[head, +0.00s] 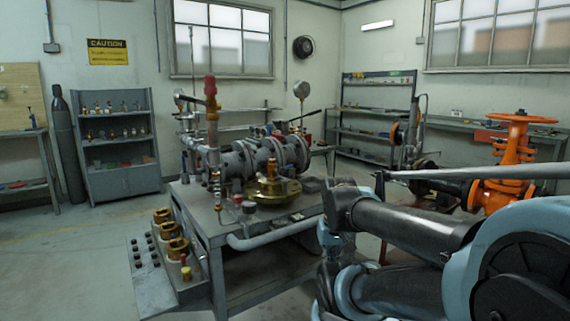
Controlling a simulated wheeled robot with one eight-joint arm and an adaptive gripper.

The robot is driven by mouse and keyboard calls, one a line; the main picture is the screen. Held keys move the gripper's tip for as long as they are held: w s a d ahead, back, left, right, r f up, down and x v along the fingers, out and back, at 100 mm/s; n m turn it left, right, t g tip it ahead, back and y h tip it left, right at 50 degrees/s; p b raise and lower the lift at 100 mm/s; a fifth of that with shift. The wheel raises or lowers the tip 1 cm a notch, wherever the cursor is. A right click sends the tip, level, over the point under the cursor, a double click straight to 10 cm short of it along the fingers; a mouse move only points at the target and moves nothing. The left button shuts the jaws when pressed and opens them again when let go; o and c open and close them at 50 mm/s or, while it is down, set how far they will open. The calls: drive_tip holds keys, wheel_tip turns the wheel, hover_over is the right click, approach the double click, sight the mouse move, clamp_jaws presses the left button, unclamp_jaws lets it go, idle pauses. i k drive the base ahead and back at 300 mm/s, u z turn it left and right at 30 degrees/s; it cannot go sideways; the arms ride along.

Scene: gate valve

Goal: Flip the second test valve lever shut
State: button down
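A test rig (268,155) of grey flanged pipework stands on a metal bench in the middle of the head view. A vertical brass-coloured fitting (212,120) rises at its left, with a red-topped lever (209,88) sticking out to the upper left. A thin dark lever (304,115) slants up at the right of the rig, below a round gauge (301,90). Small valve fittings (217,190) stand at the bench's front left. I cannot tell which lever is the second test valve's, nor its exact position. My arm fills the lower right; my gripper does not show.
A brass flanged part (272,190) lies on the bench (205,205). A side shelf (165,285) holds brass rings. A long grey bar (480,173) crosses at right before an orange valve (505,180). Open floor (95,240) lies at left.

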sight(276, 170)
drive_tip(key=k, duration=1.1)
drive_tip(key=z, duration=0.6)
drive_tip(key=i, duration=1)
drive_tip(key=z, duration=0.05)
